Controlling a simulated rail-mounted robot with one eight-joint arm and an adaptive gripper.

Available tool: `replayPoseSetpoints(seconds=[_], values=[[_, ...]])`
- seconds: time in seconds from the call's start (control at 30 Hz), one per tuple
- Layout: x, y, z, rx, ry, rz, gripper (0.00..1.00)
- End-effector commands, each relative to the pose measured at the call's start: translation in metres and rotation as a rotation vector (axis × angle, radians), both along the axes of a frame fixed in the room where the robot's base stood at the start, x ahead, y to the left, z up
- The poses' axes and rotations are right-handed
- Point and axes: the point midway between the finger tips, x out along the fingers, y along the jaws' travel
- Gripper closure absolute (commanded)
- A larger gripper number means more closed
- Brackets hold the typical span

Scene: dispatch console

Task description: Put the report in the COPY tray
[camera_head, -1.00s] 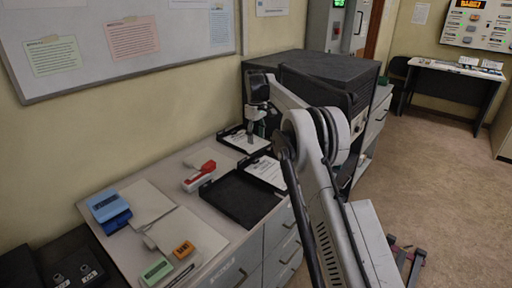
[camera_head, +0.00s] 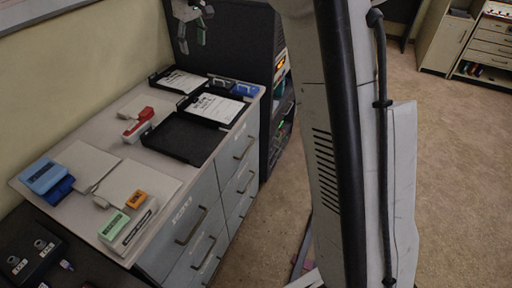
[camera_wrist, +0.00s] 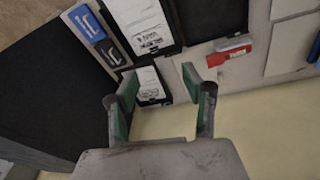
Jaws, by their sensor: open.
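My gripper (camera_head: 193,44) is open and empty, raised above the back end of the counter. The wrist view shows its two fingers (camera_wrist: 160,76) apart with nothing between them. Below it, a black tray (camera_head: 159,84) near the wall holds a white printed sheet (camera_head: 184,81). A second printed sheet (camera_head: 215,107) lies in a black tray (camera_head: 236,120) nearer the drawer fronts. Both sheets also show in the wrist view, the wall-side one (camera_wrist: 147,82) and the other (camera_wrist: 139,20). A third black tray (camera_head: 180,138) is empty. I cannot read which sheet is the report or which tray is COPY.
A red and white stapler (camera_head: 137,127) lies beside the empty tray. Blue items (camera_head: 243,90) stand at the counter's far end. Folders (camera_head: 137,187), a blue box (camera_head: 43,176), an orange item (camera_head: 136,200) and a green item (camera_head: 114,224) crowd the near end. A large dark cabinet (camera_head: 240,40) stands behind the trays.

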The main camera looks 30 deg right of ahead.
Motion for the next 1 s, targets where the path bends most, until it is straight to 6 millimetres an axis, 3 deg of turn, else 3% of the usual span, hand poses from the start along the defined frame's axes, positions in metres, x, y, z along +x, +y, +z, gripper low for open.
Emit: replayPoseSetpoints(seconds=[0.2,0.5,0.77,1.0], values=[[-0.066,0.0,0.026,0.016,-0.063,-0.065,0.55],[-0.159,0.0,0.038,0.044,-0.15,-0.154,0.55],[-0.242,0.0,0.028,0.075,-0.222,-0.229,0.55],[-0.315,0.0,0.001,0.109,-0.291,-0.297,0.55]])
